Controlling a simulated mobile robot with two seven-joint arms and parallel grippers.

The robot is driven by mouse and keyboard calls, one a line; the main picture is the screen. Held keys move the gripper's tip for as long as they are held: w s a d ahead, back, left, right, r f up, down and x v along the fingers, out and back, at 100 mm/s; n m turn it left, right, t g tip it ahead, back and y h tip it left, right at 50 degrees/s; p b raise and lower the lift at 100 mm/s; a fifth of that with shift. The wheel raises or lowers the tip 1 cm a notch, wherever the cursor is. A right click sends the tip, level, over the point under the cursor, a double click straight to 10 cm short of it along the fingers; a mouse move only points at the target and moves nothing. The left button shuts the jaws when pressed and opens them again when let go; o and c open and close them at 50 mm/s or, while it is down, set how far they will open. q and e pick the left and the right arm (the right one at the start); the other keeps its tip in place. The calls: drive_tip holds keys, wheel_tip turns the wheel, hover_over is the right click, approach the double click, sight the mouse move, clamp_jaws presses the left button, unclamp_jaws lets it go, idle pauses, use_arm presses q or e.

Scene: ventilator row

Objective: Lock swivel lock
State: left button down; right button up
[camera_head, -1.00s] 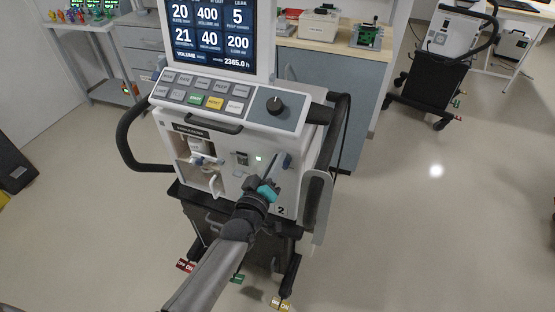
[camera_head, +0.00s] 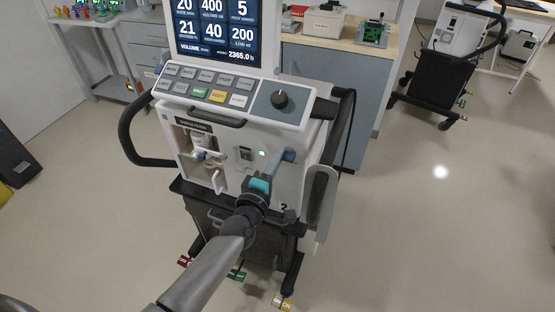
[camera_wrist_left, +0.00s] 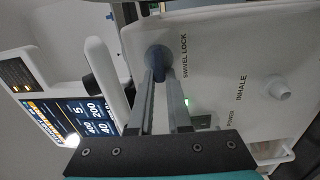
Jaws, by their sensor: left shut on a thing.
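The swivel lock is a blue-grey knob (camera_head: 289,155) on the front of the white ventilator (camera_head: 232,165), at the right of its front panel. In the left wrist view the knob (camera_wrist_left: 158,58) sits beside the printed words SWIVEL LOCK. My left gripper (camera_head: 278,166), with a teal part behind its fingers, reaches up to it from below. In the left wrist view the gripper's two grey fingers (camera_wrist_left: 158,80) converge on the knob and are shut on its handle. The fingers hide part of the handle. My right gripper is not in view.
The control panel with a dark dial (camera_head: 279,99) and screen (camera_head: 226,30) is above the knob. A black side handle (camera_head: 142,140) is at the left. The white INHALE port (camera_wrist_left: 277,88) is near the knob. Open floor lies to the right.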

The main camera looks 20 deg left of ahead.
use_arm(q)
drive_tip(key=shift+n, duration=0.4)
drive_tip(key=c, duration=0.9)
unclamp_jaws()
drive_tip(key=shift+o, duration=0.2)
drive_tip(key=shift+f, duration=0.1)
drive_tip(key=s+p, duration=0.1)
drive_tip(key=s, duration=1.4)
drive_tip(key=shift+a, duration=0.4)
drive_tip(key=shift+s, duration=0.1)
